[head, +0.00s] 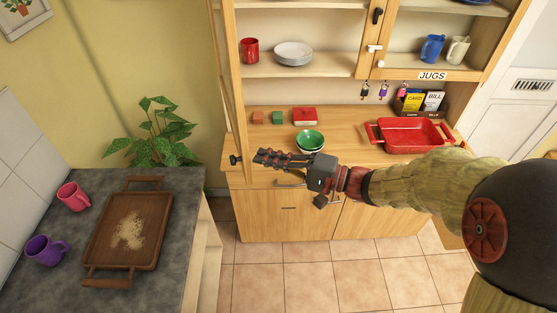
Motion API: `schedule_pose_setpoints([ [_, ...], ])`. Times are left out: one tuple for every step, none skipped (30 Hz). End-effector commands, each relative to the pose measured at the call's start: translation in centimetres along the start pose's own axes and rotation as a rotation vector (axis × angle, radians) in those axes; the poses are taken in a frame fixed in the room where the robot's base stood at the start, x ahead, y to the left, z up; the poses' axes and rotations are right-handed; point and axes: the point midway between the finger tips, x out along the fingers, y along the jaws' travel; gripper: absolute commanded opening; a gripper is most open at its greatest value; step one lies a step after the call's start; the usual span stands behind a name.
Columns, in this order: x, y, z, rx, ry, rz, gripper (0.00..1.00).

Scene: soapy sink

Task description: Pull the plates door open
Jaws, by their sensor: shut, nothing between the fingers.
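The plates door (236,85) stands swung out at the left end of the wooden cabinet, seen nearly edge-on. No label on it is visible. My gripper (259,157) is shut and empty, pointing left in front of the counter, just right of this knob with a small gap apparent.
The jugs door (433,76) at right is closed. A green bowl (310,139) and a red baking dish (410,132) stand on the cabinet counter near my arm. A grey worktop (55,211) with a wooden tray (100,269) is at left. Tiled floor (290,285) between is clear.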

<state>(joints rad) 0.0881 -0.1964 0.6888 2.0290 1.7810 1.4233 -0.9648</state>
Motion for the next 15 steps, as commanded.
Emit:
schedule_pose_setpoints([
  [0.9,0.2,0.8,-0.003,-0.006,0.000,0.00],
  [1.4,0.2,1.2,-0.003,-0.006,0.000,0.00],
  [2.0,0.2,1.7,-0.004,-0.007,-0.001,0.00],
  [2.5,0.2,2.1,-0.004,-0.007,-0.001,0.00],
  [3.0,0.2,2.5,-0.004,-0.007,-0.001,0.00],
  [3.7,0.2,3.0,-0.003,-0.008,-0.001,0.00],
  [4.1,0.2,3.3,-0.003,-0.006,-0.001,0.00],
  [4.6,0.2,3.7,-0.003,-0.008,-0.001,0.00],
  [5.2,0.2,4.0,-0.002,-0.006,-0.001,0.00],
  [5.6,0.2,4.3,-0.002,-0.006,0.000,0.00],
  [6.0,0.1,4.5,-0.002,-0.006,-0.001,0.00],
  [6.5,0.1,4.8,-0.002,-0.005,-0.001,0.00],
  [6.8,0.1,5.0,-0.002,-0.005,0.000,0.00],
  [7.1,0.1,5.2,-0.002,-0.006,-0.001,0.00],
  [7.4,0.0,5.4,-0.002,-0.004,-0.001,0.00],
])
